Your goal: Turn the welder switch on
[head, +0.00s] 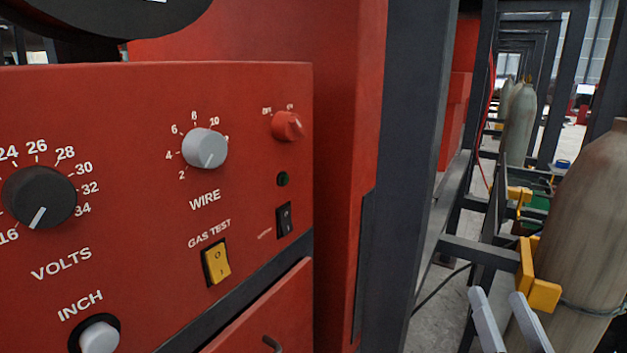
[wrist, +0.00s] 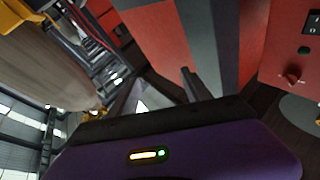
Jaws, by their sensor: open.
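The red welder panel (head: 130,150) fills the left of the head view. Near its top right corner is a small red rotary switch (head: 288,126) with two small labels above it that look like OFF and ON. Which label it points to is unclear. The switch also shows at the right of the wrist view (wrist: 291,80), rotated by the camera's tilt. My gripper (head: 498,296) is at the lower right of the head view, open and empty, well to the right of the panel and apart from it. Its two fingers also show in the wrist view (wrist: 160,88).
The panel also has a dark indicator (head: 283,179), a small black rocker (head: 284,219), a yellow gas test rocker (head: 217,263), a grey wire knob (head: 205,148) and a black volts knob (head: 40,197). A dark post (head: 411,150) and a gas cylinder (head: 585,220) flank the gap.

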